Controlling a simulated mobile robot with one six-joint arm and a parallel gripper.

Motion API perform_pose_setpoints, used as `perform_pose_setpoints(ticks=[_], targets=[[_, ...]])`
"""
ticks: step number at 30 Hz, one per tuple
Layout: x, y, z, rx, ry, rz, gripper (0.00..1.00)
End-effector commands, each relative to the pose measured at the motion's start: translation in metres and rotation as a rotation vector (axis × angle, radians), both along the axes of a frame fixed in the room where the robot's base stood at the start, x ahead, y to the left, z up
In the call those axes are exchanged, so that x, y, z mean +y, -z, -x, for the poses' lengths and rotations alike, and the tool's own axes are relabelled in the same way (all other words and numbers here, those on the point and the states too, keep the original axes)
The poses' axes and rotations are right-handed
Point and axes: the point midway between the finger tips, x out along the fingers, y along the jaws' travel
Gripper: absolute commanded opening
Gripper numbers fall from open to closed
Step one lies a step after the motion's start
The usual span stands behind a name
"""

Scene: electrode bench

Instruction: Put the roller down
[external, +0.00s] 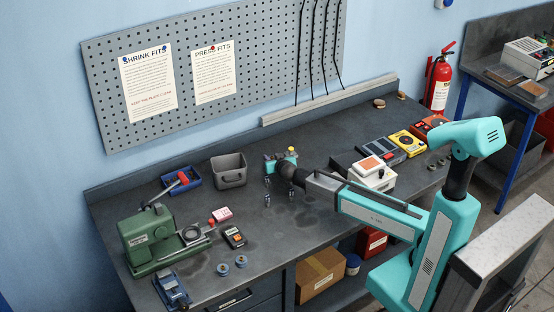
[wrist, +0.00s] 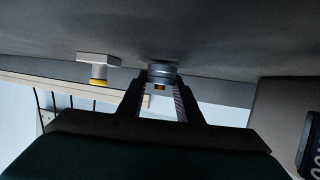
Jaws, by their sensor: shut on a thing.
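My gripper (external: 279,193) points down over the middle of the bench (external: 330,130), in front of the grey bin. In the wrist view, which shows the bench upside down at the top, my gripper (wrist: 160,84) is shut on the roller (wrist: 160,70). The roller is a small grey metal cylinder with a brass-coloured bit, held between the fingertips close to the bench top. I cannot tell whether it touches the bench. In the external view I cannot make the roller out at the fingers.
A yellow-topped piece (wrist: 98,68) stands near the gripper. The grey bin (external: 229,170) is to its left, a green press (external: 150,240) further left. Two blue-grey spools (external: 241,261) lie at the front. A white-and-orange box (external: 371,170) stands right. Bare bench lies left of the gripper.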

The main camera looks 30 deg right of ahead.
Motion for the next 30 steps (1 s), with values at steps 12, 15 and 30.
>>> perform_pose_setpoints(ticks=[12, 15, 30], targets=[[0.0, 0.0036, 0.0, 0.0, 0.0, -0.001, 0.04], [0.0, 0.005, 0.0, 0.0, 0.0, 0.0, 0.04], [-0.0001, 0.0053, 0.0001, 0.0, 0.0, 0.0, 0.51]])
